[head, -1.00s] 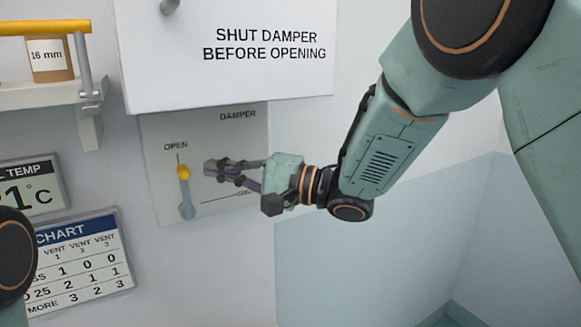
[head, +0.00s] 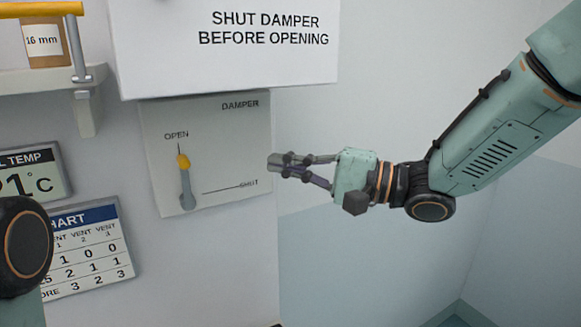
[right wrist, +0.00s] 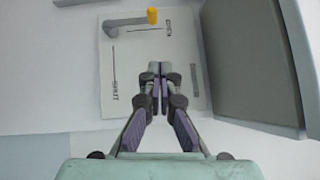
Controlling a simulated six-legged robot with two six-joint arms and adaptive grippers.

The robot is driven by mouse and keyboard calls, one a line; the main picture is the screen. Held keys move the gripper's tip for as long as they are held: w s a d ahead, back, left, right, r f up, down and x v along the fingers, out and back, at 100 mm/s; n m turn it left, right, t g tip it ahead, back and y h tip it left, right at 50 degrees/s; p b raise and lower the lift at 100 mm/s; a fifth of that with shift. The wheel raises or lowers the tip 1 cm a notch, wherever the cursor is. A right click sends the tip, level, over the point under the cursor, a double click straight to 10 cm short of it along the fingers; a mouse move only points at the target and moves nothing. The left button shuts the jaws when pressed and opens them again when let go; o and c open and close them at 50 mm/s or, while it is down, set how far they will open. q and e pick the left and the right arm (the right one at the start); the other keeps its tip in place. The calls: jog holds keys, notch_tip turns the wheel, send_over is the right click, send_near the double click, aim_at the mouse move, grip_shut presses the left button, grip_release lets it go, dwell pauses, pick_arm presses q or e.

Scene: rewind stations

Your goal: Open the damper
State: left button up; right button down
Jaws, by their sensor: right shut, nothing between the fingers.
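The damper panel (head: 230,135) is a pale plate on the wall, marked OPEN at its upper left and SHUT at its lower right. Its grey lever with a yellow knob (head: 183,161) stands upright, with the knob just below the OPEN line. The lever also shows at the top of the right wrist view (right wrist: 130,20). My right gripper (head: 270,163) is shut and empty, at the panel's right edge in the head view, apart from the lever. In the right wrist view its fingertips (right wrist: 159,68) meet in front of the panel. My left gripper is not in view.
A white box (head: 225,60) reading SHUT DAMPER BEFORE OPENING juts out above the panel. At left are a shelf (head: 50,78) with a 16 mm jar, a temperature display (head: 35,172) and a vent chart (head: 90,245). The wall below the panel is clear.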

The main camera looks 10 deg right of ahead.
jog(key=shift+s+d, duration=0.15)
jog(key=shift+s, duration=0.05)
jog(key=w+d+f+n+t+h+b, duration=0.1)
jog(key=w+d+f+n+t+h, duration=0.35)
jog(key=f, duration=0.25)
jog(key=s+d+f+g+h+b, duration=0.1)
jog(key=s+d+f+h+b, duration=0.2)
jog(key=f, duration=1)
jog(key=s+d+f+g+h+b, duration=0.1)
jog(key=s+f+g+h+b, duration=0.25)
jog(key=f, duration=0.95)
jog(key=s+d+f+g+h+b, duration=0.1)
jog(key=s+f+b, duration=0.4)
jog(key=s+f, duration=0.6)
jog(key=s+d+f+n+g+h+b, duration=0.1)
jog(key=s+f+g+b, duration=0.4)
jog(key=s+f, duration=0.5)
jog(key=s+d+f+g+h+b, duration=0.2)
jog(key=s+f+b, duration=0.4)
jog(key=s+f, duration=0.5)
notch_tip(320, 180, down, 6)
jog(key=shift+s+d+r+g+h, duration=0.15)
jog(key=shift+s+d+g+h, duration=0.25)
jog(key=shift+h, duration=0.4)
